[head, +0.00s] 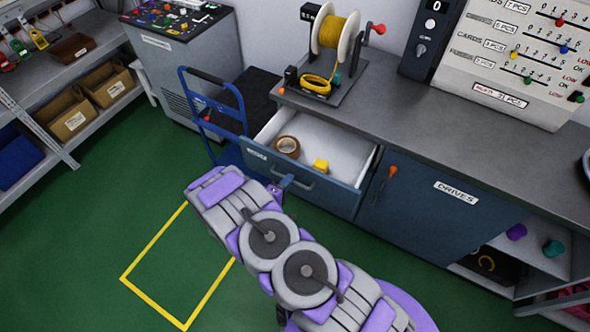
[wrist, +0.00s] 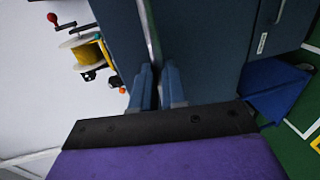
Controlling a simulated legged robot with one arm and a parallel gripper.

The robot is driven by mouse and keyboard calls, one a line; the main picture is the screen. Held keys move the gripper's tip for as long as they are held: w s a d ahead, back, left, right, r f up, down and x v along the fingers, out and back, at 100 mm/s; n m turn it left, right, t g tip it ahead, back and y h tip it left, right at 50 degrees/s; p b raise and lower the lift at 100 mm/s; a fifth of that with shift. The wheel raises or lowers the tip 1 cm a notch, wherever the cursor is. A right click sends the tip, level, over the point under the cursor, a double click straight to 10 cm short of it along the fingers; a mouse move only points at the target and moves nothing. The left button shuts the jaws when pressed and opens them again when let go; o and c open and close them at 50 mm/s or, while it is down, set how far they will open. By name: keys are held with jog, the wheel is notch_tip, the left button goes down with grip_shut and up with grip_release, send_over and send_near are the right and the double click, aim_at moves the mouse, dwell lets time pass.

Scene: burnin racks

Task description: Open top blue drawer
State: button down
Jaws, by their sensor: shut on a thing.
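The top blue drawer (head: 345,195) stands pulled out from the blue cabinet at the left end of the counter. Its white inside shows, holding a roll of brown tape (head: 287,146) and a small yellow block (head: 321,166). My gripper (head: 281,186) is at the drawer's front, shut on its handle (head: 306,184). In the wrist view the two blue-grey fingers (wrist: 158,88) are close together against the blue drawer front; the exact contact is hard to make out.
A blue cart (head: 213,118) stands left of the drawer. The counter (head: 400,118) carries a yellow wire spool (head: 333,32). An orange-handled tool (head: 392,171) is on the cabinet front. Green floor inside the yellow outline (head: 180,265) is clear.

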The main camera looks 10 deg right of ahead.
jog(key=shift+s+a+f, duration=0.1)
jog(key=shift+s+a, duration=0.25)
jog(key=shift+s, duration=0.25)
jog(key=shift+s+a+f, duration=0.1)
jog(key=shift+s+a, duration=0.25)
jog(key=shift+s, duration=0.25)
jog(key=c, duration=1.2)
grip_release()
jog(key=shift+w+r, duration=0.1)
jog(key=shift+o, duration=0.2)
jog(key=shift+a, duration=0.15)
jog(key=p+v, duration=0.1)
jog(key=v, duration=1.6)
